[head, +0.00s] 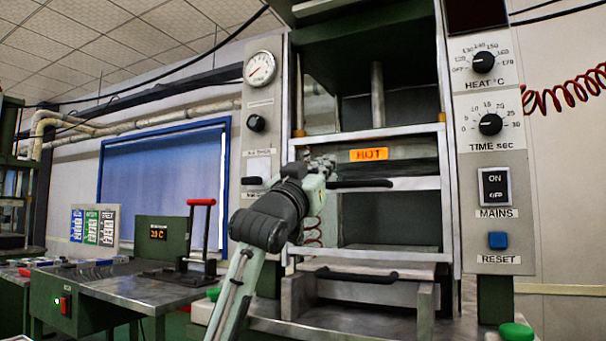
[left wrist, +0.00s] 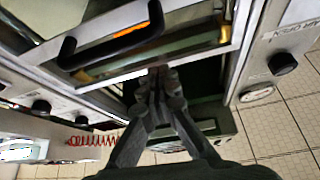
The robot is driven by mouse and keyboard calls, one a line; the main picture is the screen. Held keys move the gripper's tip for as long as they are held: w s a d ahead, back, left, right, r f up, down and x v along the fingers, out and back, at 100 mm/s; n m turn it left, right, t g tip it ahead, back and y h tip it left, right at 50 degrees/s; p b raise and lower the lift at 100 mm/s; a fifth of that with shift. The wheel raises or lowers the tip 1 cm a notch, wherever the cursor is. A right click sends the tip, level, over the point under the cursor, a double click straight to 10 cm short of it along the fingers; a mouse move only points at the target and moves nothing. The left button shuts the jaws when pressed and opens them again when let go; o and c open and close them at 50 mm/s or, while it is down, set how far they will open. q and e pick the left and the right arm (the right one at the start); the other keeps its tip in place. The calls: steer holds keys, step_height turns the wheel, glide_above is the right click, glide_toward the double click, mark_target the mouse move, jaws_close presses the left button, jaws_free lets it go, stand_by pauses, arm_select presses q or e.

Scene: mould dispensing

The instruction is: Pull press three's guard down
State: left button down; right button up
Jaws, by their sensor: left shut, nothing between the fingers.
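The press (head: 467,190) fills the middle of the head view; no number on it is legible. Its guard is a light metal frame (head: 415,184) across the front, with a black bar handle (head: 360,184) below an orange HOT sign (head: 368,155). The handle also shows in the left wrist view (left wrist: 112,42), with the frame's bar (left wrist: 120,76) beside it. My left gripper (head: 326,164) is shut and empty, at the left end of the handle. Its fingertips (left wrist: 158,74) are close to the bar; I cannot tell whether they touch. My right gripper is not in view.
A lower black handle (head: 357,275) sits on the press below. Dials and switches line the right panel (head: 490,150), and a gauge (head: 259,69) is at the left. A bench (head: 150,290) with a red-handled lever (head: 201,203) stands left. A green button (head: 516,332) is front right.

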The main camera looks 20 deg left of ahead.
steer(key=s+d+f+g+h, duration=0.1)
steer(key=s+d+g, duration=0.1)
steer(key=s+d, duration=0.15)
arm_select(q)
steer(key=d+v, duration=0.1)
steer(key=v, duration=0.8)
steer(key=shift+s+a+b, duration=0.4)
steer(key=shift+s+a, duration=0.1)
steer(key=shift+s, duration=0.05)
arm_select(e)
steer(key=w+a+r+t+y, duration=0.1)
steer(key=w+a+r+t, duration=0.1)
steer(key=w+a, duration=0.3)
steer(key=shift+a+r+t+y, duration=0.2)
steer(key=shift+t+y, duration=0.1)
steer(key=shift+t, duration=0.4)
